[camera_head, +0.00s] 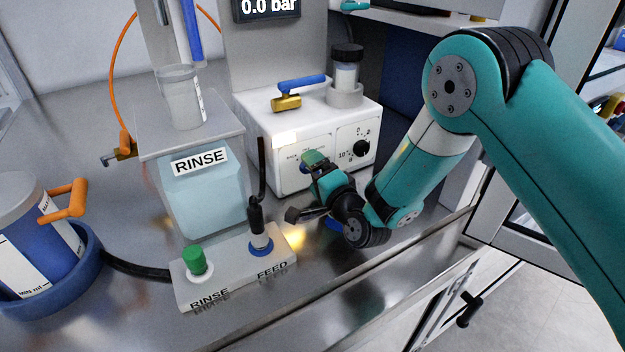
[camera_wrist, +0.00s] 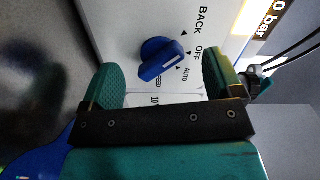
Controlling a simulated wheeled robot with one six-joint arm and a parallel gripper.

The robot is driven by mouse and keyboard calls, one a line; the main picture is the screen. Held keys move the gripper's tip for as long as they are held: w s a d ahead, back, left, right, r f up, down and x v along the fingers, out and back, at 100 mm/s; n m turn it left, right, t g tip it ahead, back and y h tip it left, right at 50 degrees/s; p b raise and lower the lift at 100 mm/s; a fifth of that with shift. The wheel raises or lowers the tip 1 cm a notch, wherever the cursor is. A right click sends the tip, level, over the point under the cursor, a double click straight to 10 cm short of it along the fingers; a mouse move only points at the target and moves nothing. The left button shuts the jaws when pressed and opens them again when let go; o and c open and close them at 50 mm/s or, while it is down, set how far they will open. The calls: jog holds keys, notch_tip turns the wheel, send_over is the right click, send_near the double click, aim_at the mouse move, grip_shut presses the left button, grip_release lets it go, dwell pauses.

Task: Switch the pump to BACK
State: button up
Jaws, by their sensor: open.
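The pump (camera_head: 335,115) is a white box with a dial on its front. My gripper (camera_wrist: 164,80) is open, with one green finger on each side of the knob in this view. No contact with the knob shows. In the head view my gripper (camera_head: 317,172) is at the pump's front and largely hides the knob.
A blue-handled valve (camera_head: 300,84) and a capped jar (camera_head: 346,70) are on the pump. The bench's front edge is close below my arm.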

jog(key=shift+f+b+v, duration=0.1)
jog(key=shift+b+v, duration=0.75)
jog(key=shift+b, duration=0.75)
jog(key=shift+f+b+v, duration=0.15)
jog(key=shift+b+v, duration=0.75)
jog(key=shift+b, duration=0.65)
jog(key=shift+s+d+r+b, duration=0.15)
jog(key=shift+s+d+b, duration=0.15)
jog(key=shift+b, duration=0.2)
jog(key=shift+s+r, duration=0.1)
jog(key=shift+s, duration=0.05)
